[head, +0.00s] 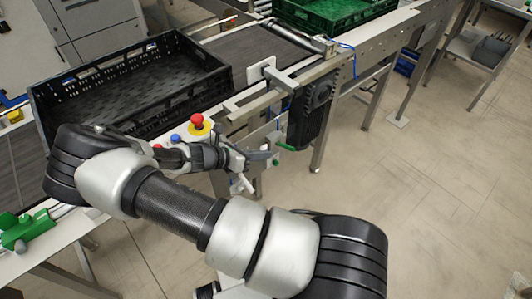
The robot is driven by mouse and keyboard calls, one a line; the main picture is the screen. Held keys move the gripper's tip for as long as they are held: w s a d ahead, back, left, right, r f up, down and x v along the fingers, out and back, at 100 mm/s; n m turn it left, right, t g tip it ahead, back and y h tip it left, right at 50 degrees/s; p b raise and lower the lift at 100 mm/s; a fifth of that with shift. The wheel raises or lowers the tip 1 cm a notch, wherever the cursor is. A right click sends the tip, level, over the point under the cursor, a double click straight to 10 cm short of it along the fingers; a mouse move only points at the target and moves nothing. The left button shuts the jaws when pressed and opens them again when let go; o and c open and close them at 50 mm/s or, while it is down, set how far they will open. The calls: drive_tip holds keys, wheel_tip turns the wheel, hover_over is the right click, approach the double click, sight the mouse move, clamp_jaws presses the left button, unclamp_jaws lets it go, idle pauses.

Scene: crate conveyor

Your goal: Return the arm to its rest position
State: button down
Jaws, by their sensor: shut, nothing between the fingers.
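My arm reaches from the lower right toward the left, bent at the elbow, in front of the conveyor. My gripper (262,163) is beside the conveyor's near edge, below the red button. It is shut and empty, small in the picture, and apart from the crates. The black crate (205,86) sits on the conveyor behind the arm and looks empty. Part of its near side is hidden by my arm.
The conveyor belt (257,50) runs from lower left to upper right. A green crate (330,12) stands farther along it. A red emergency button (197,121) and a black motor (311,112) are on the near side. Bare floor (430,175) lies to the right.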

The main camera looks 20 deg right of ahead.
drive_tip(key=shift+a+r, duration=0.2)
drive_tip(key=shift+a, duration=0.2)
drive_tip(key=s+a+r+m+g+y+p, duration=0.1)
drive_tip(key=s+a+r+m+y, duration=0.15)
drive_tip(key=r+m, duration=0.35)
drive_tip(key=s+a+r+m+y, duration=0.1)
drive_tip(key=s+r+m+y, duration=0.25)
drive_tip(key=r, duration=0.55)
drive_tip(key=s+a+r+m+g+y+p, duration=0.1)
drive_tip(key=s+a+r+m+y, duration=0.15)
drive_tip(key=r+m, duration=0.35)
drive_tip(key=s+r+m+t+y+p, duration=0.1)
drive_tip(key=s+r+m, duration=0.3)
drive_tip(key=r, duration=0.6)
drive_tip(key=s+r+m+t+y, duration=0.2)
drive_tip(key=s+r+m+t, duration=0.2)
drive_tip(key=s+r, duration=0.4)
wheel_tip(320, 180, up, 2)
drive_tip(key=shift+a+r+t+p, duration=0.2)
drive_tip(key=shift+a+t+p, duration=0.1)
drive_tip(key=shift+a+p, duration=0.1)
drive_tip(key=shift+m+y, duration=0.25)
